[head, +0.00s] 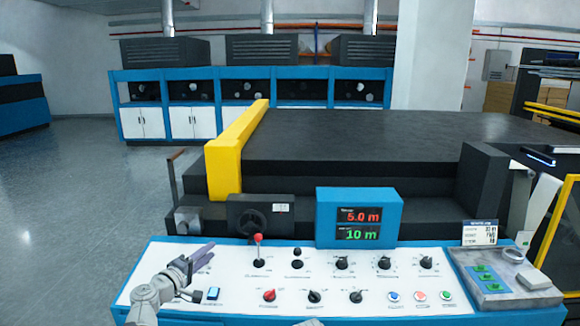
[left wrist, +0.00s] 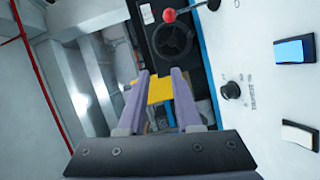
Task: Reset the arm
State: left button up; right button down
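My left arm comes in from the lower left in the head view. Its gripper (head: 206,254) is above the left end of the white control panel (head: 200,312), left of the red-knobbed lever (head: 258,240). In the left wrist view the two purple fingers of my left gripper (left wrist: 161,76) stand apart with a gap between them. Nothing is held between them. The red knob (left wrist: 169,15) shows beyond the fingertips, apart from them. My right gripper does not show in either view.
A blue display box (head: 359,217) reads 5.0 m and 10 m. Knobs and buttons cover the panel. A black machine bed (head: 380,140) with a yellow bar (head: 226,165) stands behind. A grey tray (head: 492,287) with green pieces is at the right. Open floor lies left.

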pick_arm(q)
jog(key=s+d+f+m+g+h+b, duration=0.1)
jog(key=s+d+f+m+g, duration=0.5)
jog(key=d, duration=0.4)
jog(key=s+d+f+m+g, duration=0.4)
jog(key=s+d+f, duration=0.2)
jog(key=d+f, duration=0.3)
jog(key=s+f+m+g+y, duration=0.2)
jog(key=s+f+g+y, duration=0.1)
jog(key=s, duration=0.5)
jog(key=s+a+f+m+g+y+b, duration=0.1)
jog(key=s+f+m+g+y, duration=0.2)
jog(key=s+y, duration=0.3)
jog(key=s+f, duration=0.1)
jog(key=s, duration=0.2)
jog(key=shift+f, duration=0.35)
jog(key=shift+a, duration=0.1)
